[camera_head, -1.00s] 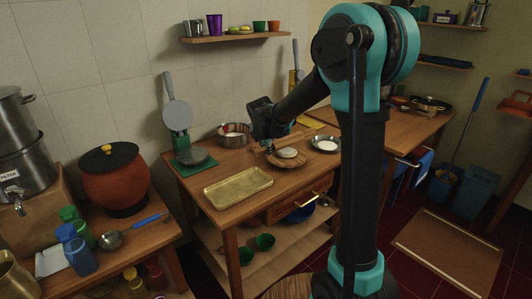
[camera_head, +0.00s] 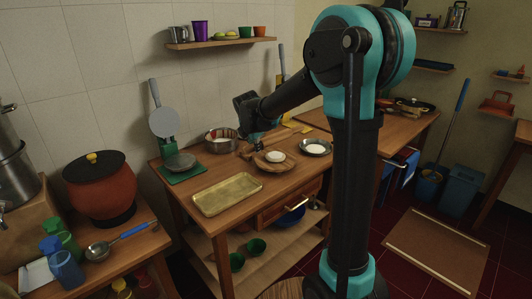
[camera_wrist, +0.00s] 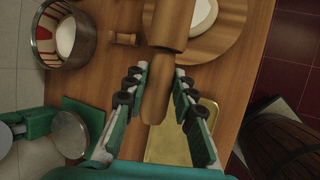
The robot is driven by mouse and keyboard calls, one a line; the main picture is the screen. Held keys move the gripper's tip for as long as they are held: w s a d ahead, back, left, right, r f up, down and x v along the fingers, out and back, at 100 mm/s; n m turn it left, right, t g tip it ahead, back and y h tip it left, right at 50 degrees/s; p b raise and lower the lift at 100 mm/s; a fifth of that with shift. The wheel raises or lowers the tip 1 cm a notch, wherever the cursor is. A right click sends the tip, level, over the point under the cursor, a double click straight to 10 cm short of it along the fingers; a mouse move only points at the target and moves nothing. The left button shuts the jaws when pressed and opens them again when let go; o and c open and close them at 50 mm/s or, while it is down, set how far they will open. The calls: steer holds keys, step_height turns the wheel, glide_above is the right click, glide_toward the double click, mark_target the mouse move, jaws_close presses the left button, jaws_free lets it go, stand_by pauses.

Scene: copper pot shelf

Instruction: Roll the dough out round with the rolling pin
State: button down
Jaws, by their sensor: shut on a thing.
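The dough (camera_head: 275,156) is a small pale disc on the round wooden board (camera_head: 262,165) on the middle table. In the wrist view the dough (camera_wrist: 201,14) is partly cut off at the top edge, on the board (camera_wrist: 232,38). My gripper (camera_wrist: 160,72) is shut on the near handle of the wooden rolling pin (camera_wrist: 154,98). The pin's thicker barrel reaches up beside the dough, over the left part of the board. Whether it touches the board I cannot tell. In the head view my gripper (camera_head: 254,144) is just left of the dough, and the pin is hard to make out.
A brass tray (camera_head: 228,194) lies in front of the board. A steel pot (camera_head: 221,143) and a green stand with a grey disc (camera_head: 180,163) are to the left. A plate with white contents (camera_head: 315,147) is to the right. A wall shelf (camera_head: 222,42) hangs above.

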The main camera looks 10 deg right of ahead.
steer(key=shift+f, duration=0.1)
steer(key=shift+s+d+f, duration=0.2)
steer(key=shift+s+f, duration=0.1)
steer(key=shift+f, duration=0.5)
steer(key=shift+s+d+f, duration=0.25)
steer(key=shift+f, duration=0.6)
steer(key=shift+s+d+f, duration=0.2)
steer(key=shift+s+f, duration=0.1)
steer(key=shift+f, duration=0.5)
steer(key=shift+f, duration=0.65)
